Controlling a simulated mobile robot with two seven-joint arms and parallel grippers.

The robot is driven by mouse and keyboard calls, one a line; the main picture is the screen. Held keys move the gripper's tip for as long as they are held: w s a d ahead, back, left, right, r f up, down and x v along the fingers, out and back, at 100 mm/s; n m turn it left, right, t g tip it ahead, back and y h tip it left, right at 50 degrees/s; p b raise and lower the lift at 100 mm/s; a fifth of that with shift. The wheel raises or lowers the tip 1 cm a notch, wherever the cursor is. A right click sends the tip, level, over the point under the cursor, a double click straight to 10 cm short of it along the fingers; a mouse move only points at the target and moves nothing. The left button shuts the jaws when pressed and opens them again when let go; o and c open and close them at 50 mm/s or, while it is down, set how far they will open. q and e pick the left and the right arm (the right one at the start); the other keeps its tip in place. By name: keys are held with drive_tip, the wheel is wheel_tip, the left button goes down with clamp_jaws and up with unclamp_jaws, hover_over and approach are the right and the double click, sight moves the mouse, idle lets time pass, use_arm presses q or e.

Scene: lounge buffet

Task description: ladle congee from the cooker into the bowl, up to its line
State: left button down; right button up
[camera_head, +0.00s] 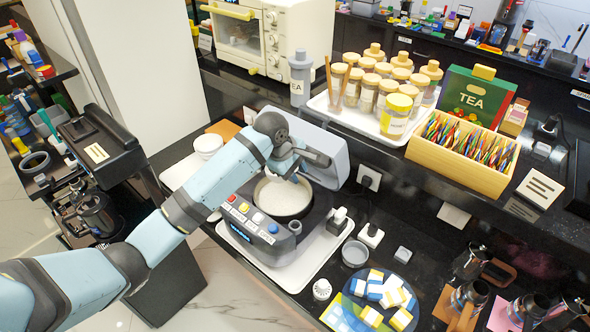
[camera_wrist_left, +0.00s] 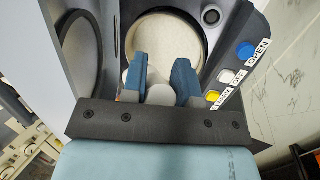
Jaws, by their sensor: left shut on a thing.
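The cooker (camera_head: 262,226) stands on a white tray with its grey lid (camera_head: 338,146) open. White congee (camera_head: 286,197) fills much of its round pot; the congee also shows in the left wrist view (camera_wrist_left: 165,45). My left gripper (camera_head: 297,172) is over the back part of the pot. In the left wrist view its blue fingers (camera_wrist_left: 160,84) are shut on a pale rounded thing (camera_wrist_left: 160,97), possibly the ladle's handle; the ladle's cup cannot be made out. A white bowl (camera_head: 208,145) stands left of the cooker, partly behind my arm; its line cannot be made out. My right gripper is out of view.
The cooker's colored buttons (camera_wrist_left: 245,50) face front. Behind, a raised shelf holds a tray of jars (camera_head: 390,85) and a wooden box of sachets (camera_head: 463,150). The lid stands close to my gripper.

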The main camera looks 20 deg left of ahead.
use_arm(q)
drive_tip(key=shift+f, duration=5.5)
wheel_tip(320, 180, up, 8)
drive_tip(key=shift+f, duration=0.2)
drive_tip(key=shift+w, duration=0.1)
drive_tip(key=shift+w+a+r+g+h, duration=0.45)
drive_tip(key=shift+r+g+h, duration=0.15)
drive_tip(key=shift+r, duration=0.1)
